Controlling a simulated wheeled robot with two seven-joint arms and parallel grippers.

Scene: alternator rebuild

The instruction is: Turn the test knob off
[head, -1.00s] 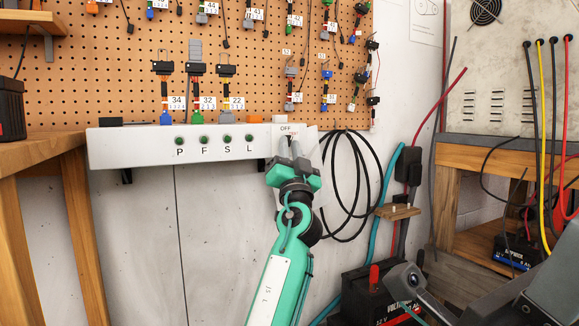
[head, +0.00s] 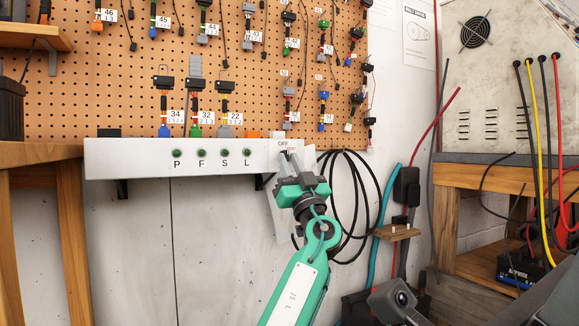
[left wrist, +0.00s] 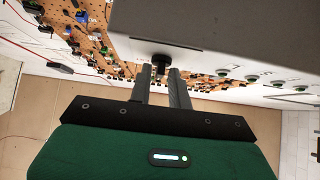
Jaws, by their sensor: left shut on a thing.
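The white panel (head: 130,158) runs along the wall below the pegboard, with an "OFF" label and a small red label at its right end. The test knob is mostly hidden by my fingers in the head view. In the left wrist view the dark knob (left wrist: 160,64) stands out from the panel face between the two fingertips. My left gripper (head: 295,163), green and grey, reaches up to the panel's right end. It is shut on the knob; its fingers also show in the left wrist view (left wrist: 160,82). The knob's exact pointing direction cannot be told.
Several green round indicators (head: 202,153) marked P, F, S, L sit left of the knob. Black cable loops (head: 350,205) hang close right of my left gripper. A pegboard (head: 110,90) with connectors is above.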

